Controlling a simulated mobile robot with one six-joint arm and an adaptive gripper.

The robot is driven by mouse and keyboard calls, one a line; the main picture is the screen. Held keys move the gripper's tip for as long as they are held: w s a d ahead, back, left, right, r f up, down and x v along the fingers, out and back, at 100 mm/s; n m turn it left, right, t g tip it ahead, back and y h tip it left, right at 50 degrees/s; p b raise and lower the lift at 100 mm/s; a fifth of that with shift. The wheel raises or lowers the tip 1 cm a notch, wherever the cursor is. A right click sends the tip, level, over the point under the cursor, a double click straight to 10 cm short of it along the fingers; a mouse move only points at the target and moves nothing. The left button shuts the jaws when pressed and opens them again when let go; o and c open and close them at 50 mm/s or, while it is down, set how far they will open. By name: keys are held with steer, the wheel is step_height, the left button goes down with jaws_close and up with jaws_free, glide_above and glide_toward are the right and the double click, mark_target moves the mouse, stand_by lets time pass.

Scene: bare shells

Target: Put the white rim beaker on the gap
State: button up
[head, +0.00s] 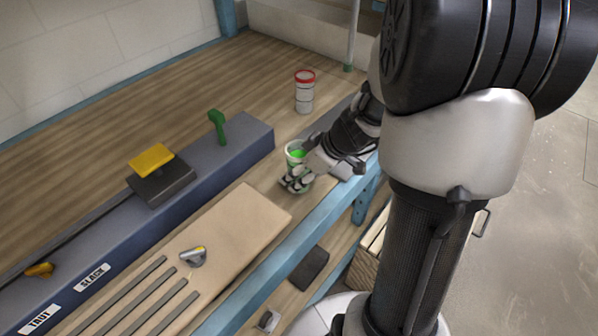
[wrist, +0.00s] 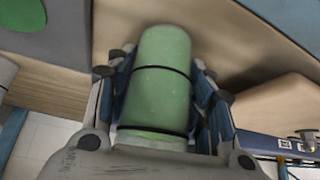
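The white rim beaker (head: 295,150), with bright green contents, stands near the front edge of the wooden bench. My gripper (head: 297,182) is at its lower part, with fingers around it. In the wrist view the beaker shows as a pale green cylinder (wrist: 160,85) with dark bands, between the two fingers of my gripper (wrist: 165,85). Both fingers lie close against its sides, so the gripper looks shut on it. Whether its base touches the bench is hidden by the fingers. I cannot pick out the gap for certain.
A red-rimmed beaker (head: 305,95) stands behind on the bench. To the left are a long blue-grey beam (head: 225,150) with a green handle (head: 217,125), a yellow-topped block (head: 152,160) and a tan board (head: 235,225). A blue rail (head: 300,235) edges the bench.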

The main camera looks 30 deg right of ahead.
steer(key=o, duration=0.5)
steer(key=shift+c, duration=0.2)
steer(key=shift+r, duration=0.1)
steer(key=shift+r+p, duration=0.3)
steer(key=shift+p, duration=0.2)
steer(key=p+v, duration=0.3)
steer(key=v, duration=0.8)
steer(key=shift+s+d+r, duration=0.15)
steer(key=shift+s, duration=0.1)
